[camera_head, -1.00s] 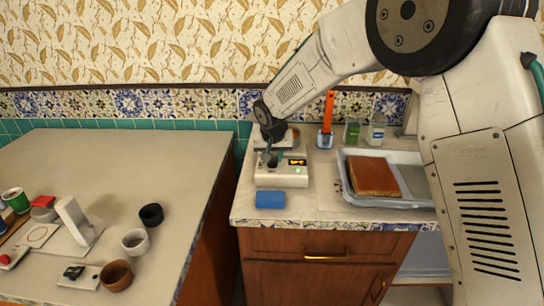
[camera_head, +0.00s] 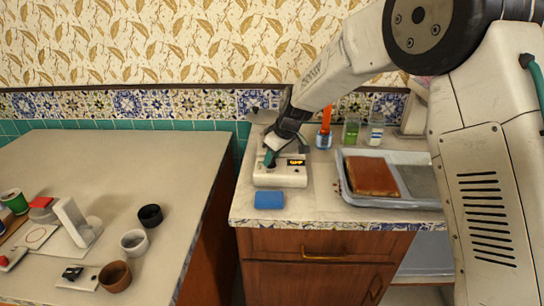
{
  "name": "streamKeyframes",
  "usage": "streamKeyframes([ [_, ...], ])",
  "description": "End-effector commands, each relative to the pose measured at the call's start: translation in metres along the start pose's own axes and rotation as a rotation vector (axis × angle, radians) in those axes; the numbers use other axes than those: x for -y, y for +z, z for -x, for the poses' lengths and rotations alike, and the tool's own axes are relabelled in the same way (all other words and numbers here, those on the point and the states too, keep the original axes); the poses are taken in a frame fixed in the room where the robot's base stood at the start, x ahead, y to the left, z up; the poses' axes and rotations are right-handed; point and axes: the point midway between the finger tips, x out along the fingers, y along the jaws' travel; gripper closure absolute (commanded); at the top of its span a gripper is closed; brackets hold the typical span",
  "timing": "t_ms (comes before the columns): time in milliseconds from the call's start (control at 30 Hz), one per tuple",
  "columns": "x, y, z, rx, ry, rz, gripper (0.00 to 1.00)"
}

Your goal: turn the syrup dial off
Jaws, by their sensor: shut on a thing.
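The white box with a small display (camera_head: 281,177) stands near the front left of the right-hand counter. Its dark dial is mostly hidden by my gripper. The display (camera_head: 296,162) shows orange characters to the right of the fingers. I cannot read the dial's exact angle.
A blue sponge (camera_head: 269,200) lies in front of the box. A tray (camera_head: 420,200) with a brown slab (camera_head: 370,177), jars (camera_head: 375,131) and an orange-handled tool (camera_head: 326,117) are to the right.

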Motion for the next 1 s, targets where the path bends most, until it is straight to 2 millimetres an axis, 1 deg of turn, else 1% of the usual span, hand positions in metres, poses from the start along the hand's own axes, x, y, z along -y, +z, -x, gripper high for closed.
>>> streamKeyframes([
  [300,-0.0027,0.0001,-0.0006,0.001,-0.11,0.266,0.9],
  [500,-0.0033,-0.0006,-0.0004,0.0,-0.164,0.4,0.9],
  [700,-0.0034,-0.0005,-0.001,0.001,-0.202,0.49,0.9],
  [1000,-0.0035,-0.0007,-0.0007,0.002,-0.225,0.546,0.9],
])
